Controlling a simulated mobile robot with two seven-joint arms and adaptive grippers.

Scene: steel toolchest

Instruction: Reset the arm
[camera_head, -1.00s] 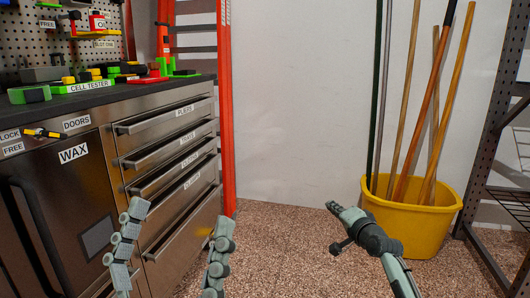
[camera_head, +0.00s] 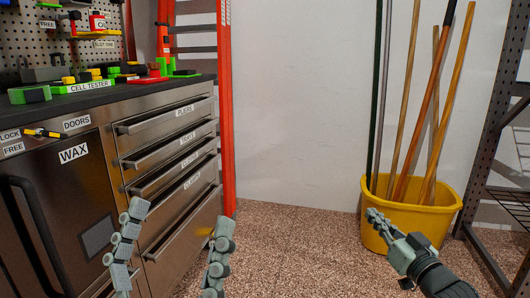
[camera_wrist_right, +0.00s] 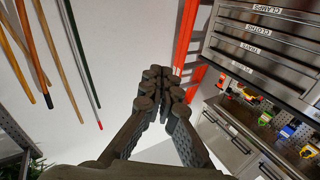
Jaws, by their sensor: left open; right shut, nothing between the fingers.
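My left gripper (camera_head: 176,248) is open and empty in the head view, its two fingers apart in front of the steel toolchest (camera_head: 150,120). My right gripper (camera_head: 374,217) is shut with nothing in it. In the head view it stands at the right, in front of the yellow bucket (camera_head: 430,218), pointing up and left. In the right wrist view its fingertips (camera_wrist_right: 162,72) are together, with the white wall behind. I cannot tell whether it touches the bucket.
The toolchest has labelled drawers and a WAX door (camera_head: 73,153). Its top holds a CELL TESTER (camera_head: 90,86) and small parts. An orange ladder (camera_head: 226,110) leans beside it. Long poles (camera_head: 405,100) stand in the bucket. A dark metal rack (camera_head: 490,130) is at the right. Speckled floor between is clear.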

